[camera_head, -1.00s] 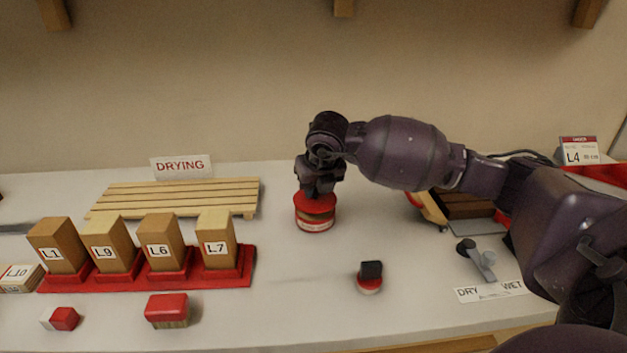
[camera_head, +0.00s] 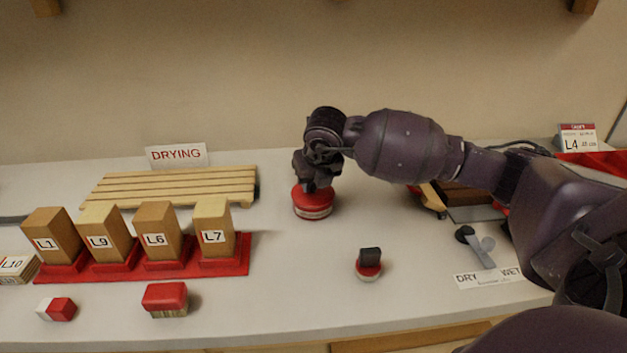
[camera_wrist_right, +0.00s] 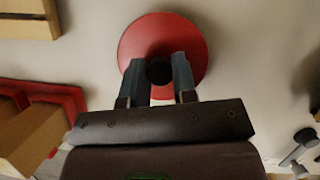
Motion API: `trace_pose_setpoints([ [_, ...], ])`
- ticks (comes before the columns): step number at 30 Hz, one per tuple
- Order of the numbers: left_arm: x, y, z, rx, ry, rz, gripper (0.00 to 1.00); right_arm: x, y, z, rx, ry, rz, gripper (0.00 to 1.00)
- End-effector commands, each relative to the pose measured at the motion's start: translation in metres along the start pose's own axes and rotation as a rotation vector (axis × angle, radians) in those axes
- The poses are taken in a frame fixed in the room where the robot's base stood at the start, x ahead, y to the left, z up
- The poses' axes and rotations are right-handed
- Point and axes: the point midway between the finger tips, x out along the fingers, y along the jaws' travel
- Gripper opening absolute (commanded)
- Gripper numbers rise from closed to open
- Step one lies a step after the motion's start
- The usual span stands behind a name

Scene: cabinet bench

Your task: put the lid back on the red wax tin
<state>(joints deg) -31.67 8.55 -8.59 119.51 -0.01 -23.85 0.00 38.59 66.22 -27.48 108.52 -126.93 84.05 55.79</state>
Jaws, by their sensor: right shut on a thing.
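The red wax tin (camera_head: 313,211) stands upright on the bench in front of the wall, with a pale label band on its side. Its red lid (camera_head: 302,193) rests on top, about level, with no gap that I can make out. In the right wrist view the lid (camera_wrist_right: 195,35) is a round red disc with a dark knob (camera_wrist_right: 159,72). My right gripper (camera_head: 318,184) is above the tin, its fingers shut on the knob. My left gripper is not in view.
A wooden drying rack (camera_head: 170,188) and a red stand (camera_head: 225,266) with several labelled blocks are on the left. A small red-based, black-topped piece (camera_head: 369,265) stands in front right of the tin. A grey-handled tool (camera_head: 482,248) lies further right. Bench around the tin is clear.

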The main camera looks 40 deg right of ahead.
Motion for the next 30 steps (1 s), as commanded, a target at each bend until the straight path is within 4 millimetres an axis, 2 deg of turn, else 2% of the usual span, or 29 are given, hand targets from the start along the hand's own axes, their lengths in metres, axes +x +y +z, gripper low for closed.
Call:
trace_pose_setpoints([
  [30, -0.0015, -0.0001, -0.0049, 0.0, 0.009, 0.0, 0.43, 0.0016, 0.0001, -0.0008, 0.0, 0.0, 0.0, 0.03],
])
